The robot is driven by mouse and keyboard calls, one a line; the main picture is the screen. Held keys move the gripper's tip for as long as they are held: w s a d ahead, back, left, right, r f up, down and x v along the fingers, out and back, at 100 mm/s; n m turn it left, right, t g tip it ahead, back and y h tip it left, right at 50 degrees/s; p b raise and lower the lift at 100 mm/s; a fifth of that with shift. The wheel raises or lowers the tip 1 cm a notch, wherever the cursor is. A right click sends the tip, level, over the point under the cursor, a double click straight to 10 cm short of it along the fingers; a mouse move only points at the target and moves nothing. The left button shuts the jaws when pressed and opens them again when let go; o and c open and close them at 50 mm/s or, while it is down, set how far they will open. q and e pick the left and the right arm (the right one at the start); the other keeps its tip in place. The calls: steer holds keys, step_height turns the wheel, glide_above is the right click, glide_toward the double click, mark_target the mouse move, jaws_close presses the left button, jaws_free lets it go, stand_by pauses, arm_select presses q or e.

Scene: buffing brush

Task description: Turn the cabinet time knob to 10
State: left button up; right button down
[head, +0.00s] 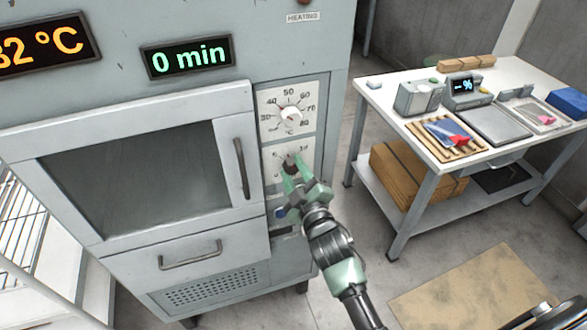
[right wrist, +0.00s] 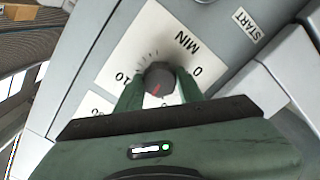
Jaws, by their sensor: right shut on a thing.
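The time knob (right wrist: 158,78) is dark with a red mark, on a white MIN dial plate running from 0 to 10. In the head view the time knob (head: 291,166) sits on the lower plate of the grey cabinet, partly hidden by my gripper. My right gripper (head: 291,172) is shut on it; in the right wrist view the green fingers (right wrist: 157,88) are on either side of the knob. The cabinet's time display (head: 188,57) reads 0 min. My left gripper is not clearly seen.
The temperature knob (head: 290,114) is just above on its own plate. The cabinet door handle (head: 241,168) is left of my gripper. A START label (right wrist: 246,22) is beside the dial. A white work table (head: 395,97) with devices stands at right.

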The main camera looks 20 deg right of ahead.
steer(key=m+p, duration=0.1)
steer(key=m, duration=0.4)
steer(key=shift+m, duration=0.3)
steer(key=m+p, duration=0.1)
steer(key=m, duration=0.3)
steer(key=shift+f+m+p, duration=0.1)
steer(key=shift+m+p, duration=0.3)
steer(key=shift+m, duration=0.3)
steer(key=c, duration=0.9)
jaws_free()
steer(key=s+b, duration=0.2)
steer(key=s, duration=0.6)
steer(key=shift+d, duration=0.2)
